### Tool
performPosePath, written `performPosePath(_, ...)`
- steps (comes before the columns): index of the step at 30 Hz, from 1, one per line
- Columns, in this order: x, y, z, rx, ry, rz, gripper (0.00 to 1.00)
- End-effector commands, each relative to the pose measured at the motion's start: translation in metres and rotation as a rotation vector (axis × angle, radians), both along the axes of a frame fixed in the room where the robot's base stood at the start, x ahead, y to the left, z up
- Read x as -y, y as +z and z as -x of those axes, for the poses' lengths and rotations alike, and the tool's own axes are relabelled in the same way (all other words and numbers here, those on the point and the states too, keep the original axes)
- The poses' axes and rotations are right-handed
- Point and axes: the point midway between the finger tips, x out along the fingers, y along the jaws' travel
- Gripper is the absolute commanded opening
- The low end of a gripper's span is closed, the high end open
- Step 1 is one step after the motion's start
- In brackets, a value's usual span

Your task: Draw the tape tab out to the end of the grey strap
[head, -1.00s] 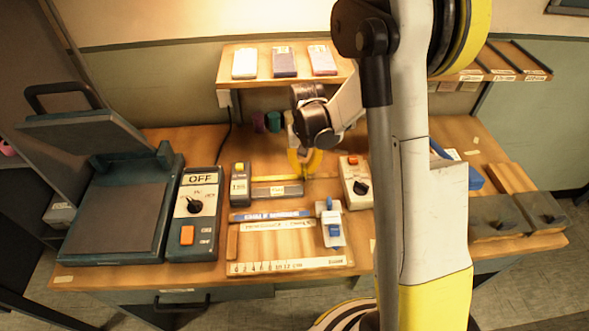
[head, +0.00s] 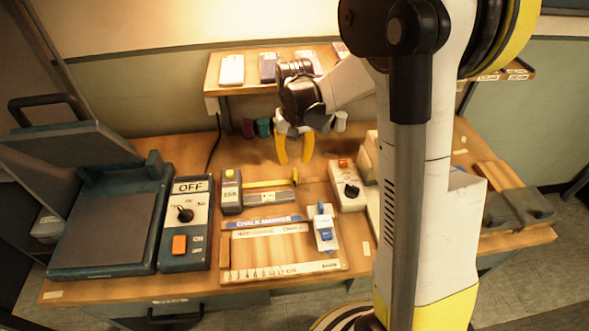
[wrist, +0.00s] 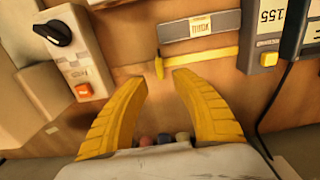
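The tape measure (head: 231,192) is a dark grey box with a yellow button, and its yellow tape (head: 265,184) runs out to the right. The tape tab (head: 295,176) is at the tape's free end; in the wrist view the tab (wrist: 159,68) lies about level with the end of the grey strap (wrist: 205,24). The strap (head: 284,196) lies parallel to the tape, on its near side in the head view. My gripper (head: 294,162) has two yellow fingers spread apart behind the tab. In the wrist view my gripper (wrist: 160,82) is open with nothing between its fingertips.
A white control box (head: 347,187) with a black knob stands right of the strap. A dark OFF panel (head: 187,225) stands left. A ruler (head: 285,270) and a sliding blue-and-white block (head: 323,228) are nearer. Small coloured cylinders (head: 263,127) stand behind, under a shelf (head: 213,75).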

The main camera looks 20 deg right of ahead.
Motion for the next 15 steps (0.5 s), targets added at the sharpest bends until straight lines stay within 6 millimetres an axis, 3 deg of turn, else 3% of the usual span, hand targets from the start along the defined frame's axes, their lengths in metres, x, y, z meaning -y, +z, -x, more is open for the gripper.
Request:
performPosePath(6, 0.000, 0.039, 0.000, 0.000, 0.000, 0.000, 0.32)
performPosePath(15, 0.000, 0.051, 0.000, 0.000, 0.000, 0.000, 0.32)
